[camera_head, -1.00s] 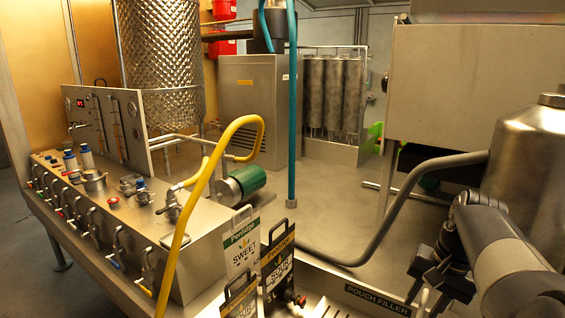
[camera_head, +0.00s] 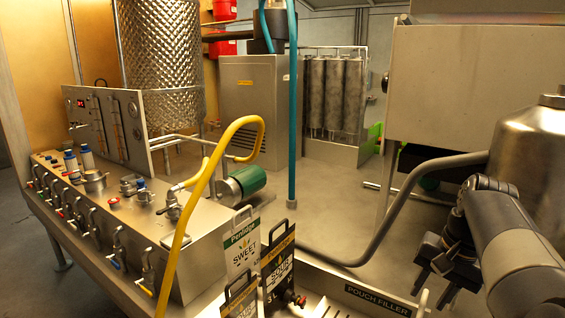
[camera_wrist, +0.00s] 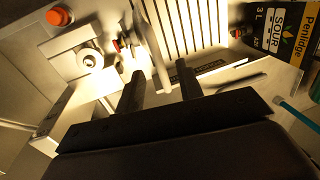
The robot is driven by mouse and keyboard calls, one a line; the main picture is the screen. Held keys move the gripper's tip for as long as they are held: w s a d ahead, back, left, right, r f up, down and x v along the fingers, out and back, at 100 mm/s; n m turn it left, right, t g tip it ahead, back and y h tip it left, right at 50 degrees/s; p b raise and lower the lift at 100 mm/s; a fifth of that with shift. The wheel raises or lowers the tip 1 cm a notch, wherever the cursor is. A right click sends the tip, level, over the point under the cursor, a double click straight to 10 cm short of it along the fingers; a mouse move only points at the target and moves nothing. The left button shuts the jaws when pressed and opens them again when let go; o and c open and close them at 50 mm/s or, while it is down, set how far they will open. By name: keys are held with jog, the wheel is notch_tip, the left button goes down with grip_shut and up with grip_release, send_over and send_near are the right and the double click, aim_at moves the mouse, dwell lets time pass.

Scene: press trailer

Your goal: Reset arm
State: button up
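My gripper (camera_head: 434,283) is at the lower right of the head view, with its dark fingers pointing down beside the pouch filler (camera_head: 377,299). In the wrist view its two fingers (camera_wrist: 160,82) stand apart with a gap between them. Nothing shows held between them. Beyond the fingers, the wrist view shows the pouch filler's slatted tray (camera_wrist: 185,28) and a round white fitting (camera_wrist: 90,61). My arm hides part of the area at the right of the head view.
Penlidge cartons, one marked Sweet (camera_head: 241,247) and one marked Sour (camera_head: 278,268), stand left of the filler. A grey hose (camera_head: 398,203) curves behind my gripper. A yellow hose (camera_head: 190,228) arches over the valve bench (camera_head: 120,215). A steel tank (camera_head: 530,160) stands close behind my arm.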

aim_at(424, 302)
notch_tip(424, 302, up, 7)
jog(key=d, duration=0.1)
jog(key=f, duration=0.3)
jog(key=a+f, duration=0.1)
jog(key=f, duration=0.6)
jog(key=shift+w+a+f, duration=0.2)
jog(key=shift+a+f, duration=0.05)
jog(key=shift+a, duration=0.05)
notch_tip(424, 302, up, 8)
jog(key=p, duration=0.5)
jog(key=shift+w+a+r, duration=0.1)
jog(key=shift+a, duration=0.05)
jog(key=shift+w+a+f+p, duration=0.25)
jog(key=shift+w+a, duration=0.45)
jog(key=shift+a, duration=0.3)
jog(key=shift+w+a+f+p, duration=0.15)
jog(key=shift+w+a+p, duration=0.1)
jog(key=shift+w+a, duration=0.55)
jog(key=shift+s+a, duration=0.15)
jog(key=shift+s, duration=0.05)
